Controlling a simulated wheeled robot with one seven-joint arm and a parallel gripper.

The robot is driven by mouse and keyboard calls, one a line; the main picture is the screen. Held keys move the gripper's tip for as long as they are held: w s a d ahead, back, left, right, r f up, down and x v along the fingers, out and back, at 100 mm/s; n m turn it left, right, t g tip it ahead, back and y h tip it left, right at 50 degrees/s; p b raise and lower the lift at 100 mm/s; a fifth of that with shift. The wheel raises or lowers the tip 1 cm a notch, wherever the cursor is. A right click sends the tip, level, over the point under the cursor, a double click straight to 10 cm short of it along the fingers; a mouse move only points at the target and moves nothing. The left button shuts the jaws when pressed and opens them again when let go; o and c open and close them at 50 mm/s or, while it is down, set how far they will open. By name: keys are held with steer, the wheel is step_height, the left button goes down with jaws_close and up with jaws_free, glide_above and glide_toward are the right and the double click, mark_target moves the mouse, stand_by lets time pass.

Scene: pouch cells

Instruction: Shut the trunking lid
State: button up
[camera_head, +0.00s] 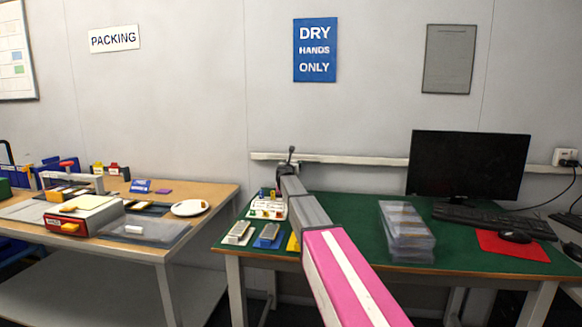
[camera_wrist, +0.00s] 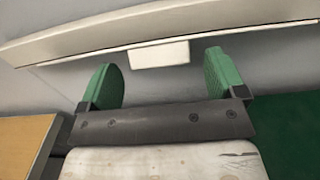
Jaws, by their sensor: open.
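The trunking (camera_head: 345,158) is a long, pale strip along the wall above the green table. In the wrist view a long cream panel, which looks like the trunking lid (camera_wrist: 230,28), crosses the top at a slant. A small pale tab (camera_wrist: 160,53) hangs from its lower edge. I cannot tell from these views how far the lid stands open. My gripper (camera_wrist: 159,65) has two green fingers wide apart and nothing between them that I can see gripped. The tab shows between the fingertips, just beyond them. In the head view my gripper (camera_head: 291,155) is small, close in front of the trunking's left part.
The green table (camera_head: 330,212) holds a monitor (camera_head: 467,165), a keyboard (camera_head: 490,217), a red mat (camera_head: 511,246), a stack of clear trays (camera_head: 406,232) and small parts left of my arm. A wooden table (camera_head: 214,192) with equipment stands left, across a gap.

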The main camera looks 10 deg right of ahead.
steer(key=c, duration=0.9)
steer(key=shift+r+g, duration=0.2)
steer(key=shift+g, duration=0.2)
stand_by(0.4)
steer(key=shift+w+r+g+y, duration=0.15)
steer(key=shift+r+g+y, duration=0.3)
steer(key=shift+g, duration=0.45)
steer(key=shift+w+r+g+y, duration=0.15)
steer(key=shift+r+g+y, duration=0.1)
steer(key=shift+r+g, duration=0.5)
steer(key=g, duration=0.2)
steer(key=w+r+g+y, duration=0.1)
steer(key=g, duration=0.1)
steer(key=shift+w+d+r, duration=0.1)
steer(key=shift+d+r, duration=0.05)
steer(key=shift+d, duration=0.05)
steer(key=shift+w+d+r+g+y, duration=0.15)
steer(key=shift+g+y, duration=0.1)
steer(key=shift+g, duration=0.35)
steer(key=shift+w+r+g+y, duration=0.15)
steer(key=shift+g+y, duration=0.1)
steer(key=shift+g, duration=0.3)
